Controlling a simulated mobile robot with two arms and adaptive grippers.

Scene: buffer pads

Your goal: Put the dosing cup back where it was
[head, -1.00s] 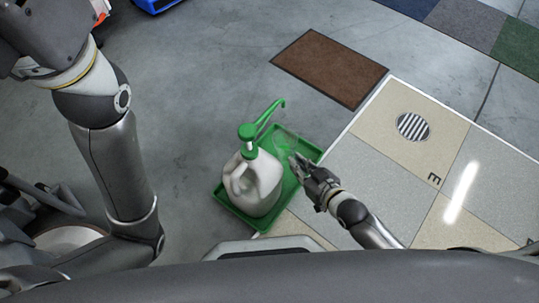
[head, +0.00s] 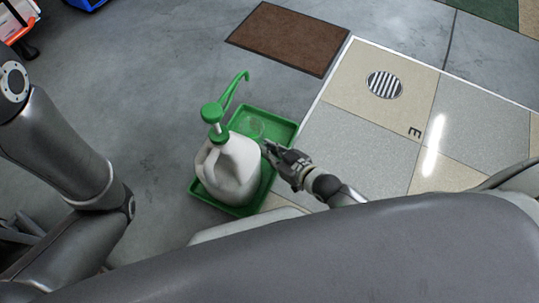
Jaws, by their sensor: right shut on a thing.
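A green tray (head: 284,128) lies on the floor. A white jug (head: 228,176) with a green pump (head: 213,112) stands upright on its left part. A clear, faint round shape, which looks like the dosing cup (head: 254,126), shows over the right part of the tray. My right gripper (head: 268,147) reaches in from the right, at the tray's right side beside the jug. It is shut on the cup; the grip itself is small and hard to see. I cannot tell whether the cup touches the tray. My left arm shows at the left, but its gripper is out of view.
A brown mat (head: 288,38) lies behind the tray. A tiled area with a round drain grate (head: 384,85) and a letter E is on the right. An orange and white container (head: 17,18) stands at the far left. Grey floor left of the tray is clear.

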